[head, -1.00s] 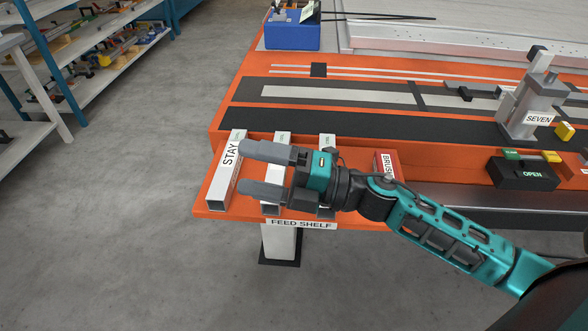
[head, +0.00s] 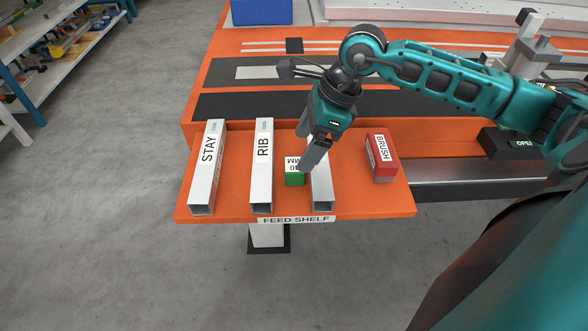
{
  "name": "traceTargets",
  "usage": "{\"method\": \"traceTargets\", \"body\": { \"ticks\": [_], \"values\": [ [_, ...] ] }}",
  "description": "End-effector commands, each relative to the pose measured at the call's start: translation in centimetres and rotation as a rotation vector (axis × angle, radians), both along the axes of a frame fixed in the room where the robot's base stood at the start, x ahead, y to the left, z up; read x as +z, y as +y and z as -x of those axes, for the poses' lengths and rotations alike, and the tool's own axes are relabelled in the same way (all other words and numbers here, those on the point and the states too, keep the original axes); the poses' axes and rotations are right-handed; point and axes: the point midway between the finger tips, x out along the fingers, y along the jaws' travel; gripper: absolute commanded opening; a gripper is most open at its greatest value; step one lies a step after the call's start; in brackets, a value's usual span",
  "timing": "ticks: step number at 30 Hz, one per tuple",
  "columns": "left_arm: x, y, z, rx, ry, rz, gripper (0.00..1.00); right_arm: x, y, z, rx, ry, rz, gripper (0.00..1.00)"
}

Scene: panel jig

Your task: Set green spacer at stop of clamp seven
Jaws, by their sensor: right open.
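The green spacer (head: 295,179) stands on the orange feed shelf (head: 357,205), between the RIB tube and another metal tube. A white label on its top, reading "40" and "MM", is partly covered by my gripper. My right gripper (head: 306,150) points down over the shelf, its fingers open, just behind and above the spacer and the tube beside it. I cannot tell whether a finger touches either. Clamp seven (head: 531,50) shows at the right edge, partly hidden behind my right arm; its stop cannot be made out. My left gripper is not in view.
The STAY tube (head: 207,168) and RIB tube (head: 262,165) lie left of the spacer. The third tube (head: 321,187) lies right of it, then the red BRUSH block (head: 382,157). A black OPEN box (head: 508,146) sits near the right edge.

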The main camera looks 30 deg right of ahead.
Motion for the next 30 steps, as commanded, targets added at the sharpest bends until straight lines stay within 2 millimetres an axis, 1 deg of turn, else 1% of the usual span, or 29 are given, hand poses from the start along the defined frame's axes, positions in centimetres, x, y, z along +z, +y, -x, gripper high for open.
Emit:
{"method": "traceTargets", "body": {
  "ticks": [1, 6, 12, 15, 18, 24, 30],
  "values": [
    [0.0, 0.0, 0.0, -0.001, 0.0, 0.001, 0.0, -0.5, 0.2, -0.1, 0.0, 0.001, -0.002, 0.83],
    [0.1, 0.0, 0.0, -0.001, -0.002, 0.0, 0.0, -1.6, 0.4, -0.4, -0.001, 0.002, -0.001, 0.83],
    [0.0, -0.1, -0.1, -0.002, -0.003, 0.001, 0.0, -4.6, 0.6, -1.2, -0.001, 0.003, -0.004, 0.83],
    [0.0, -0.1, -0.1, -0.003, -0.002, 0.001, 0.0, -5.6, 1.0, -1.4, -0.001, 0.001, -0.004, 0.83],
    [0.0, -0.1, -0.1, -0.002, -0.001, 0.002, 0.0, -6.0, 1.1, -1.5, -0.001, 0.0, -0.002, 0.83],
    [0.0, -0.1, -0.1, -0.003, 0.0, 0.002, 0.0, -6.0, 1.1, -1.5, -0.001, -0.001, -0.002, 0.83],
    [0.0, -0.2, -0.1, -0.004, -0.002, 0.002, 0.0, -6.0, 1.1, -1.5, -0.001, -0.001, -0.002, 0.64]
  ]
}}
